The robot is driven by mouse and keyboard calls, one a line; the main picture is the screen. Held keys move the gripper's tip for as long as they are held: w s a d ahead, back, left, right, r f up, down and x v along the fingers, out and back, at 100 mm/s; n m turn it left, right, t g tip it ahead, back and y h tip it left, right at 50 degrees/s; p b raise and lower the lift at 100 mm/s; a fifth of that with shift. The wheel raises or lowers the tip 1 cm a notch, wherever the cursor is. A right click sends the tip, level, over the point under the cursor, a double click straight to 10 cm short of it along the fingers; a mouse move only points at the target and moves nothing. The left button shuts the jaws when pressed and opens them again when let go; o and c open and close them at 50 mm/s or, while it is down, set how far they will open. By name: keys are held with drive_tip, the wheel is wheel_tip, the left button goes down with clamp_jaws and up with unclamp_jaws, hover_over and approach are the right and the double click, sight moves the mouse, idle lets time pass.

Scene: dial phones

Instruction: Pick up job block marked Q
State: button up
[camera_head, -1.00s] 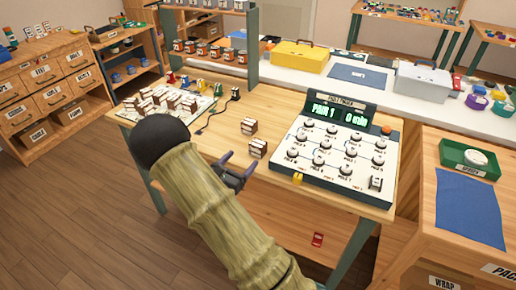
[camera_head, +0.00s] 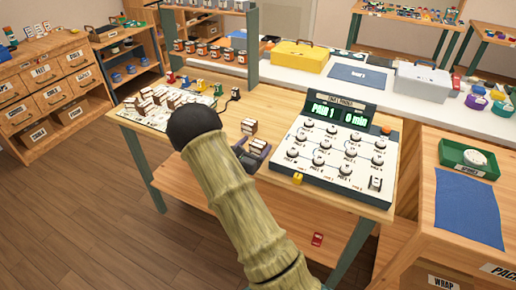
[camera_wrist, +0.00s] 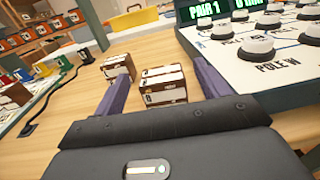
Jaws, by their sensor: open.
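Two brown-and-white job blocks stand on the wooden bench. The nearer block (camera_wrist: 163,86) shows between my gripper's fingers in the wrist view, and the head view shows its top (camera_head: 259,143) by the fingers. The farther block (camera_head: 249,127) stands just behind it, and in the wrist view it is left of the nearer one (camera_wrist: 117,67). Their small marks are too blurred to read, so I cannot tell which is Q. My gripper (camera_wrist: 160,72) is open, its purple fingers on either side of the nearer block; I cannot tell whether they touch it.
The white dial panel (camera_head: 338,157) with black-and-white knobs stands close on the right. A board with several similar blocks (camera_head: 160,103) lies on the left of the bench. A yellow piece (camera_head: 298,178) sits by the panel's front edge.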

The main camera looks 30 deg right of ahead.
sight(261, 141)
drive_tip(key=x, duration=0.4)
drive_tip(key=shift+f, duration=0.2)
drive_tip(key=c, duration=1.1)
